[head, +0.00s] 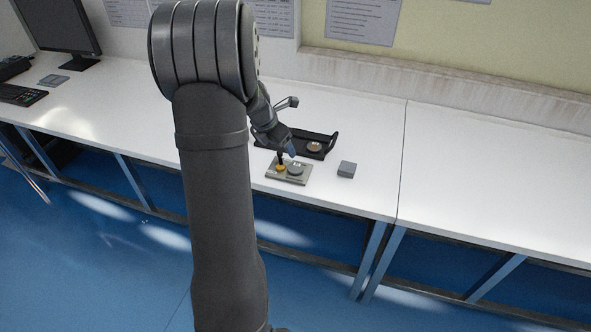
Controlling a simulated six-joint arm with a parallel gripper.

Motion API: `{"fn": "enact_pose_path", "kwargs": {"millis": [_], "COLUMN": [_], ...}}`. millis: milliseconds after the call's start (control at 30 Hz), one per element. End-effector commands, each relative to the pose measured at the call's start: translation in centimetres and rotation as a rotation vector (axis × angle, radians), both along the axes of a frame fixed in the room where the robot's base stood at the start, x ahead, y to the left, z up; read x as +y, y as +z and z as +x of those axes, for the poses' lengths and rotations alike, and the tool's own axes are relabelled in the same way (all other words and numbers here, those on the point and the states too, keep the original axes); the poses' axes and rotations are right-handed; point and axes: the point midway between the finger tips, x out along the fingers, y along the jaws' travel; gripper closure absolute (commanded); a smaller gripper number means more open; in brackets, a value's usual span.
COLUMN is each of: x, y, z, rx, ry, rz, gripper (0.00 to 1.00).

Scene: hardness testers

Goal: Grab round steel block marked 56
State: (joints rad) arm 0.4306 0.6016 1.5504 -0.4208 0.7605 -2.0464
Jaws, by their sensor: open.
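A round steel block (295,169) sits on the right part of a small grey plate (302,180) on the white table. A dark mark shows on its top, too small to read. A round gold-coloured piece (280,168) sits left of it on the same plate. Another round metal block (314,147) lies at the right end of a black tray (326,153). I cannot tell which block bears 56. My gripper (286,154) is open just above the grey plate, close to the gold piece and the steel block. Contact cannot be told. My arm hides part of the table.
A grey square block (347,169) stands right of the plate. The black tray with raised ends lies just behind my gripper. A monitor (62,28) and keyboard (20,95) are far left. The table (480,175) is clear to the right, with its front edge near the plate.

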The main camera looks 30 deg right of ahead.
Motion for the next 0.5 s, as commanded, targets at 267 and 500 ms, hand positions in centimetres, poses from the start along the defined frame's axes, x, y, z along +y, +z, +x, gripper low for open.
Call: {"fn": "enact_pose_path", "kwargs": {"millis": [267,500], "x": [-2.1,-3.0], "y": [-5.4,-7.4], "z": [0.6,0.9], "rx": [0.002,0.0], "ry": [-0.004,-0.004], "rz": [0.002,0.001], "gripper": [0.24,0.24]}}
